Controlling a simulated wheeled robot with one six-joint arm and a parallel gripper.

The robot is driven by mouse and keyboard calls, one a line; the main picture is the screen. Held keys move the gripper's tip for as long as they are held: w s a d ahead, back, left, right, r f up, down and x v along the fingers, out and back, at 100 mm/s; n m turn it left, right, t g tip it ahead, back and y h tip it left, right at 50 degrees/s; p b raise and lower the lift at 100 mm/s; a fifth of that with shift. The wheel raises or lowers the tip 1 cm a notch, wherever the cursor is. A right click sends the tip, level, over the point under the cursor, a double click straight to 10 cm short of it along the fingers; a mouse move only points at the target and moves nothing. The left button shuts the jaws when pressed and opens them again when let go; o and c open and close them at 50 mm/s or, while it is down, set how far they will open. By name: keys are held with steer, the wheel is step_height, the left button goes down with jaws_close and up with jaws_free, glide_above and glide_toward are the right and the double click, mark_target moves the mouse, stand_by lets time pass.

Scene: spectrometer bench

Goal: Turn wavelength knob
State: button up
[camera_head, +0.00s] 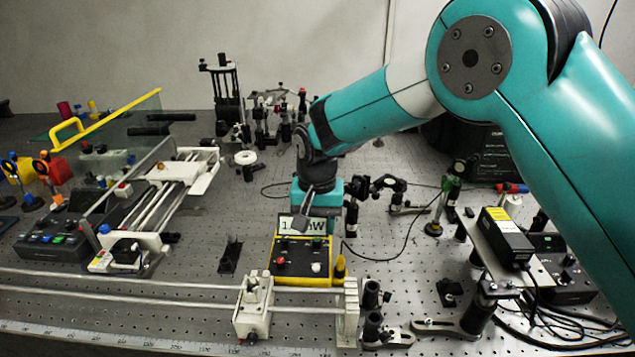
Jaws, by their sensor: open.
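A black and yellow meter box (300,262) stands near the middle of the bench. Its display (316,225) reads something ending in "mW", partly covered by my gripper. A red knob (280,263) and a white knob (316,267) sit on its dark face. Their labels are too small to read, so I cannot tell which is the wavelength knob. My gripper (301,223) hangs at the meter's top edge, in front of the display and above the knobs in the picture. It is open, holds nothing visible, and appears apart from both knobs.
A rail with a white carriage (253,308) lies in front of the meter. Post mounts (373,325) stand to its right. A black cable (385,254) runs right of the meter. A slide stage (175,180) and control box (55,240) occupy the left.

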mark_target(318, 240)
step_height(318, 240, up, 14)
steer(key=b, duration=0.1)
steer(key=shift+f, duration=0.15)
steer(key=s+d+r+n+y, duration=0.25)
steer(key=s+d+n, duration=0.25)
steer(key=s+d, duration=0.7)
steer(key=s+d+f+n+y, duration=0.1)
steer(key=s+d+f+n, duration=0.1)
steer(key=s, duration=1.4)
steer(key=shift+s+d+n+y, duration=0.15)
steer(key=shift+d+n+y, duration=0.25)
steer(key=shift+n, duration=0.2)
